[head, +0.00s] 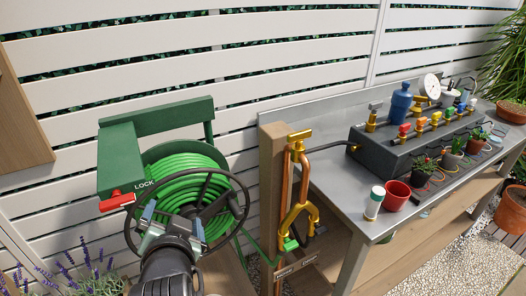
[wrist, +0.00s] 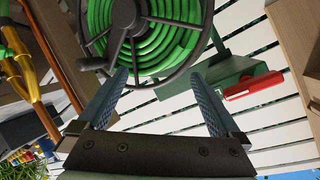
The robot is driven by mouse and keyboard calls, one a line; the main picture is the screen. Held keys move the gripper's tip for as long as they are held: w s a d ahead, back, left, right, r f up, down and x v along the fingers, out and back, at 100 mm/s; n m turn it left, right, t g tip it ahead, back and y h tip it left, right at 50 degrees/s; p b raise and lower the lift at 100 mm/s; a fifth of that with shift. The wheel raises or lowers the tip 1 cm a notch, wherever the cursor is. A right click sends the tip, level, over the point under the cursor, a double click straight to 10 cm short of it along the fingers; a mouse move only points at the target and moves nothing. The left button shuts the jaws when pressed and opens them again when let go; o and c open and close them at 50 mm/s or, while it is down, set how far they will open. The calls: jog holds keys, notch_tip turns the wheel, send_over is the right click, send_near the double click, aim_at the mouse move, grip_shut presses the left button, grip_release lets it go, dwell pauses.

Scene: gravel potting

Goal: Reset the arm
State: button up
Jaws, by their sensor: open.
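My gripper (head: 168,220) is at the lower left in the head view, in front of the hose reel's black wheel (head: 241,193). In the wrist view my gripper (wrist: 165,82) shows two blue fingers spread apart with nothing between them. The wheel rim (wrist: 165,82) and the coiled green hose (wrist: 178,52) appear beyond the fingertips. I cannot tell whether a finger touches the wheel. The red lock lever (head: 116,202) sits left of the wheel on the green reel frame (head: 120,160); it also shows in the wrist view (wrist: 253,87).
A brass tap on copper pipes (head: 299,152) stands right of the reel. The metal bench (head: 345,200) holds a grey box with coloured valves (head: 400,145), a red pot (head: 397,195), a white cup (head: 374,205) and several plants. Lavender (head: 85,268) grows at the lower left.

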jog(key=d+r+n+t+h, duration=0.1)
jog(key=d+r+t, duration=0.35)
jog(key=r, duration=0.75)
jog(key=d+r+t, duration=0.3)
jog(key=d+r, duration=0.2)
jog(key=r, duration=0.6)
jog(key=s+d+r+n+t+h, duration=0.1)
jog(key=s+d+r+t, duration=0.25)
jog(key=r, duration=0.25)
jog(key=s+d+r+t+h, duration=0.2)
jog(key=s+d+r, duration=0.1)
jog(key=s+r, duration=0.3)
jog(key=s+d+r+n+t+h, duration=0.1)
jog(key=s+d+r+t, duration=0.15)
jog(key=r, duration=0.45)
notch_tip(320, 180, up, 16)
jog(key=p, duration=1.6)
